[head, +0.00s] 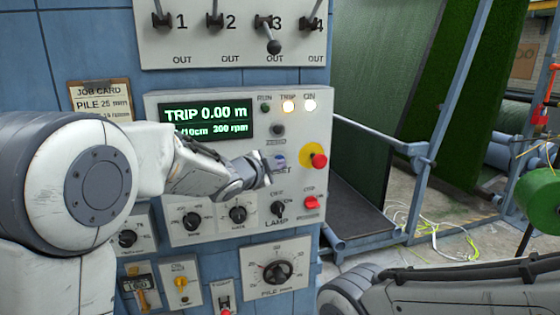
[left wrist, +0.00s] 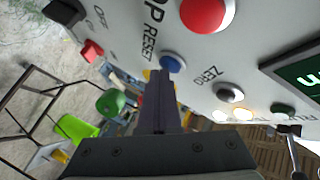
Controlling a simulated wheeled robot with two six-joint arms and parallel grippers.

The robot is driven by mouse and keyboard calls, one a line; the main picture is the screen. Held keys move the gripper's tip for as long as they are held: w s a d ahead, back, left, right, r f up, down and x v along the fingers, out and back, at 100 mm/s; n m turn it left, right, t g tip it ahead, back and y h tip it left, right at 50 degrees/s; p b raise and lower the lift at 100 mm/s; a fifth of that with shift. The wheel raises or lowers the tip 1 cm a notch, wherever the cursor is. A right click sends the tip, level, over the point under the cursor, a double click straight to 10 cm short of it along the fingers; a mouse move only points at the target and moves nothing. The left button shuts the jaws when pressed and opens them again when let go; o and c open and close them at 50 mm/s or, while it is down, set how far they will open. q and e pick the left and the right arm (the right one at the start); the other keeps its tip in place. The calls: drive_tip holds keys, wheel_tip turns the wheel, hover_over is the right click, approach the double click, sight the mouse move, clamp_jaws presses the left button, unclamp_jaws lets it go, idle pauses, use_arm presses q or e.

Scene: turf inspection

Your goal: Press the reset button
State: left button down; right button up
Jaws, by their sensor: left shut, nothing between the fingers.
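The blue reset button (head: 279,161) is on the light grey control panel, left of the red stop button, with its lower part and its label partly covered by my left gripper. In the left wrist view the blue button (left wrist: 174,64) sits beside the word RESET, just beyond the fingertips. My left gripper (head: 265,172) is shut and empty, its tips pointing at the panel close to the button. The shut fingers (left wrist: 161,76) also show in the left wrist view. I cannot tell whether they touch the button. My right gripper is out of view.
A red stop button (head: 319,161) on a yellow ring is close to the right. A zero button (head: 278,130) is just above. The lit display (head: 207,120) reads TRIP 0.00 m.

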use_arm(q)
drive_tip(key=shift+w+a, duration=0.1)
drive_tip(key=shift+w, duration=0.2)
drive_tip(key=shift+s, duration=0.1)
idle(0.4)
drive_tip(key=shift+s+d+b, duration=0.3)
drive_tip(key=shift+s+b, duration=0.2)
drive_tip(key=shift+s, duration=0.35)
drive_tip(key=s+b, duration=0.1)
drive_tip(key=s+d+b, duration=0.1)
drive_tip(key=s, duration=0.1)
drive_tip(key=s+b, duration=0.1)
drive_tip(key=shift+s+d, duration=0.3)
drive_tip(key=shift+s, duration=0.05)
